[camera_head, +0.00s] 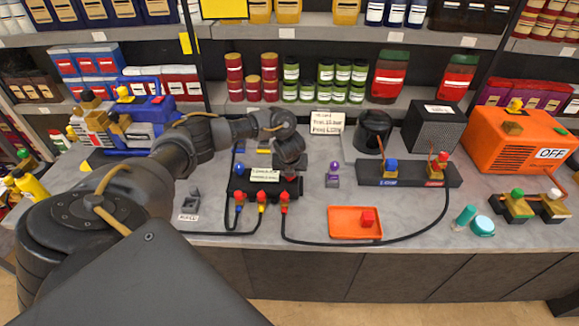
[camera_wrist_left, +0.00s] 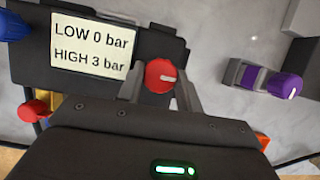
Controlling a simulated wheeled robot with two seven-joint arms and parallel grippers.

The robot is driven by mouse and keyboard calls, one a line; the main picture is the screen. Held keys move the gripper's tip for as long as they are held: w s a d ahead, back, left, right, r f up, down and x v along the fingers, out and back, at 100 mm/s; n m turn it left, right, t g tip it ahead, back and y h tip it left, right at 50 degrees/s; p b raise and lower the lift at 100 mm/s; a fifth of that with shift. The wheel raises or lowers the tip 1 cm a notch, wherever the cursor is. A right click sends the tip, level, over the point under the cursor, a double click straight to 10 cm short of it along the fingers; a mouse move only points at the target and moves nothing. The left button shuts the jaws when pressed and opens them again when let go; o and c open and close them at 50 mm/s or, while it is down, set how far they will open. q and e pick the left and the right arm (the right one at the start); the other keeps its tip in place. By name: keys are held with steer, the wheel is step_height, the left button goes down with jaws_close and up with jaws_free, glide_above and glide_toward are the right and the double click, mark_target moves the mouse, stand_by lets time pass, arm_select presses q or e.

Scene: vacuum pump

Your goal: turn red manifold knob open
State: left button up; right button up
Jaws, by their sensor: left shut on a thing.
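The black manifold (camera_head: 240,184) lies on the grey counter; its display (camera_wrist_left: 88,45) reads LOW 0 bar, HIGH 3 bar in the left wrist view. My left gripper (camera_wrist_left: 160,84) is shut on this knob, one finger on each side. In the head view my left gripper (camera_head: 290,168) is over the manifold's right end and mostly hides the red knob. A blue knob (camera_head: 238,167) is at the manifold's left end. My right gripper is not in view.
Hoses with red connectors (camera_head: 284,197) run from the manifold's front edge. A purple valve (camera_head: 333,174) stands close on the right. An orange tray (camera_head: 342,222) lies at the front; a black block with blue and red valves (camera_head: 408,172) and an orange machine (camera_head: 510,148) stand farther right.

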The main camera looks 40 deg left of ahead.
arm_select(q)
steer(key=o, duration=1)
steer(key=shift+r, duration=0.1)
steer(key=v, duration=0.5)
step_height(320, 180, up, 5)
steer(key=p, duration=0.3)
glide_above(290, 185)
steer(key=s+d, duration=0.1)
steer(key=s, duration=0.1)
steer(key=shift+w+r, duration=0.1)
steer(key=shift+w, duration=0.05)
steer(key=shift+d, duration=0.1)
